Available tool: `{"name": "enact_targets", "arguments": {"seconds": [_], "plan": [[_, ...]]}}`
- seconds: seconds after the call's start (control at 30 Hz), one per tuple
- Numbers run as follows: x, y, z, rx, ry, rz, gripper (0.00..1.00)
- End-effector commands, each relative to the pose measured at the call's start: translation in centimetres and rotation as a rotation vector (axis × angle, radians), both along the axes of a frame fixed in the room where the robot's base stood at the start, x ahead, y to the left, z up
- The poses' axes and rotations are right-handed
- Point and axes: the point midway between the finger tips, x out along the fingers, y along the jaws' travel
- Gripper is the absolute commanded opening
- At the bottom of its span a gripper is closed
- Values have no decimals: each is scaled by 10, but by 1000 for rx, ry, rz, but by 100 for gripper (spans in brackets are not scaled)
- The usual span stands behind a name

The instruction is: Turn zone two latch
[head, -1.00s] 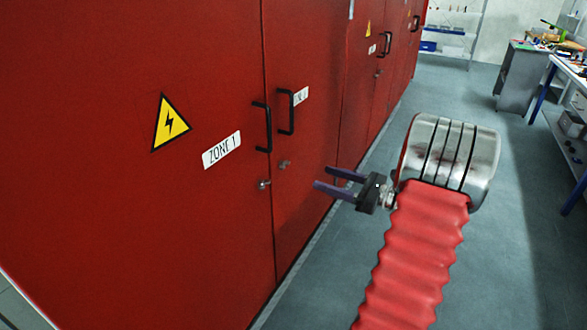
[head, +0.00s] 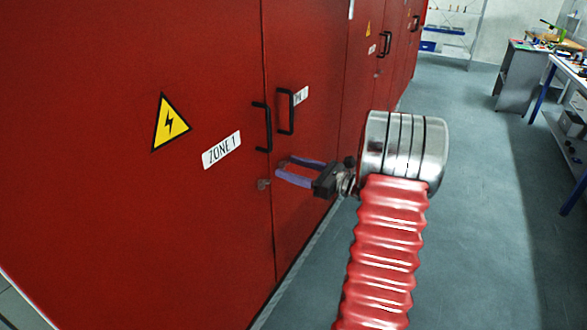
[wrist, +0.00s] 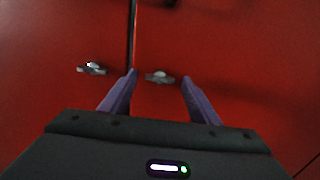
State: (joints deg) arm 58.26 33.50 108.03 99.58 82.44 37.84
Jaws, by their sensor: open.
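The zone two latch, a small metal turn latch (wrist: 160,76) on the right-hand red door, shows in the wrist view between my two purple fingertips. In the head view it is hidden behind my gripper (head: 281,167). My gripper (wrist: 159,78) is open, with one finger on each side of the latch and nothing clamped. Whether the fingers touch it or the door, I cannot tell. A second latch, on the zone one door (head: 264,184), lies left of the door seam and outside my left finger; it also shows in the wrist view (wrist: 92,69).
Two black handles (head: 262,127) (head: 286,111) stick out above the latches. A ZONE 1 label (head: 221,150) and a yellow warning triangle (head: 170,123) are on the left door. Grey floor (head: 480,230) is clear on the right; a workbench (head: 550,62) stands farther back.

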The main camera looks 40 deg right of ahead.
Motion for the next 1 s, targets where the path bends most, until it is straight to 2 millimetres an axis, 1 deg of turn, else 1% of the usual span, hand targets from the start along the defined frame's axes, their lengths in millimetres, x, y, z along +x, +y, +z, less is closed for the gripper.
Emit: {"name": "enact_targets", "arguments": {"seconds": [0.17,0.77,0.8,1.0], "plan": [[0,0,0,0,0,0,56],[0,0,0,0,0,1,15],[0,-2,0,0,0,0,15],[0,-1,0,-13,-5,-2,15]]}}
